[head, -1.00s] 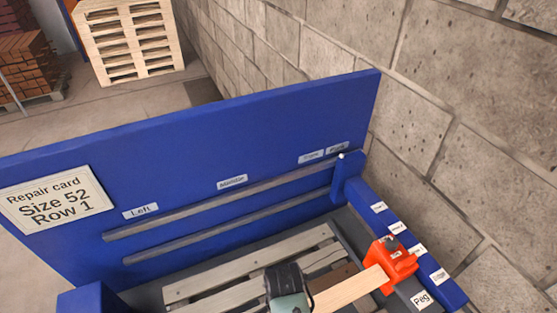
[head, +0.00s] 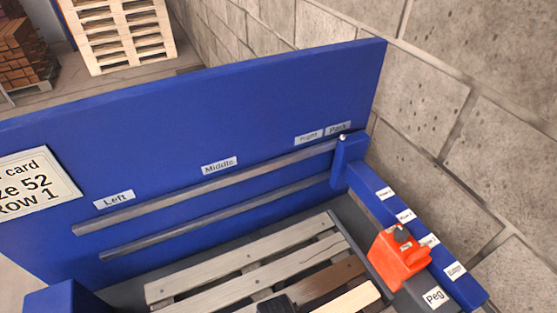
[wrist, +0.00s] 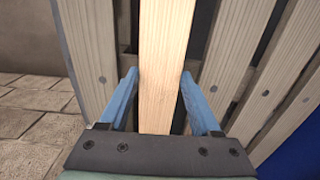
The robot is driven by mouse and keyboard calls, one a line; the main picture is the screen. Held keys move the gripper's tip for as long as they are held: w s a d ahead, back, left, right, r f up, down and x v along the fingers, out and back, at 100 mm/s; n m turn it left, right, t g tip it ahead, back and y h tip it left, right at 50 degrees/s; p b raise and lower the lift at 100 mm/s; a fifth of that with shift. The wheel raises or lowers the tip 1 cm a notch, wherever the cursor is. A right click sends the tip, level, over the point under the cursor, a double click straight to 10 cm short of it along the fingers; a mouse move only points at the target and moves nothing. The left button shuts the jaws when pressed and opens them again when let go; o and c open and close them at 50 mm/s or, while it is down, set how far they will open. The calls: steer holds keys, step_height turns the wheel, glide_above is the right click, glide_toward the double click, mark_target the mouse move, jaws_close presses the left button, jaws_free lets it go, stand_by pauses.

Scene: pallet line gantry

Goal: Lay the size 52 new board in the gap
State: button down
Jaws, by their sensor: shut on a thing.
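My gripper (wrist: 159,75) is shut on a pale new board (wrist: 165,45), with one blue finger along each side of it. The board's pale end also shows at the bottom of the head view (head: 357,299), where only a dark part of my gripper (head: 277,305) is in sight. The pallet (head: 235,277) has weathered grey boards and a browner board (head: 325,283) beside the new one. In the wrist view, dark openings show on both sides of the held board. I cannot tell whether it touches the pallet. The repair card (head: 30,185) is partly cut off.
An orange block (head: 393,262) sits on the right side near the Peg label (head: 434,297). A blue back panel (head: 270,110) carries rails (head: 215,185) and position labels. A stone wall (head: 465,110) stands close on the right.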

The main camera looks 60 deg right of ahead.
steer(key=shift+f, duration=0.55)
steer(key=shift+r, duration=0.15)
steer(key=shift+c, duration=0.5)
jaws_free()
